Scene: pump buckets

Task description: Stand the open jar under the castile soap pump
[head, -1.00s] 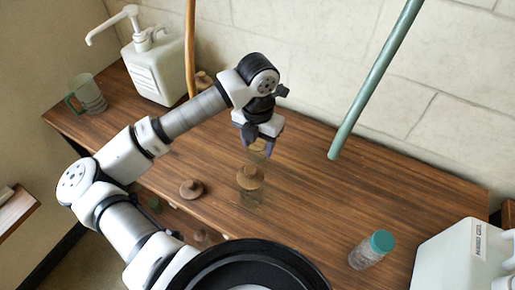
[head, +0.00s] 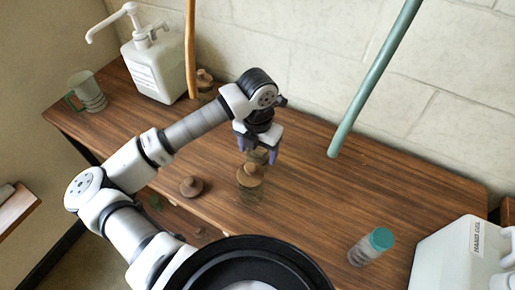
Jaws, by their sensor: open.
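My gripper (head: 257,152) is open over the middle of the table, pointing down. Clear glass (head: 258,157) shows between and just below its fingers; I cannot tell whether this is the open jar. A jar with a brown knobbed lid (head: 250,175) stands in front of it, nearer the camera. A loose-looking brown lid (head: 190,187) lies to the left near the table's front edge. A white pump jug (head: 154,68) stands at the back left, its spout pointing left; its label is too small to read, so I cannot confirm it is castile soap.
A greenish mug (head: 89,94) stands below the left jug's spout. Another brown-topped jar (head: 205,84) stands behind my arm, by an upright wooden pole (head: 190,45). A green pole (head: 375,80) slants at right.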

